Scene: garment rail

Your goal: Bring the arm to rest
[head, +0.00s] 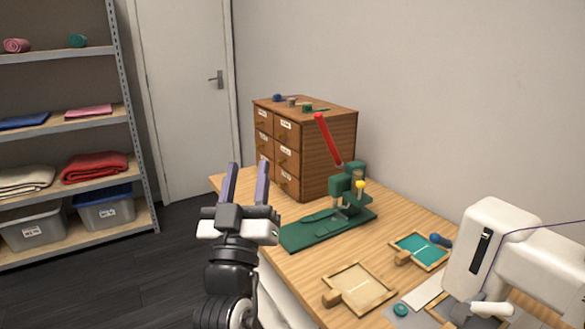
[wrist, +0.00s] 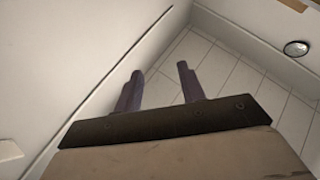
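My gripper (head: 246,186) is raised at the near left side of the wooden table, its two purple-grey fingers pointing up and apart with nothing between them. In the wrist view the fingers (wrist: 158,86) are also spread and empty, with white panels and a light tiled surface beyond them. My arm stands upright below the gripper in the head view. The gripper touches nothing that I can see.
A wooden table (head: 309,272) holds a green press with a red lever (head: 328,137), a drawer cabinet (head: 325,150), two framed trays (head: 360,287) (head: 419,250) and a white sewing machine (head: 480,245). Shelves (head: 75,120) with folded cloths stand left. Dark floor (head: 120,285) between is clear.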

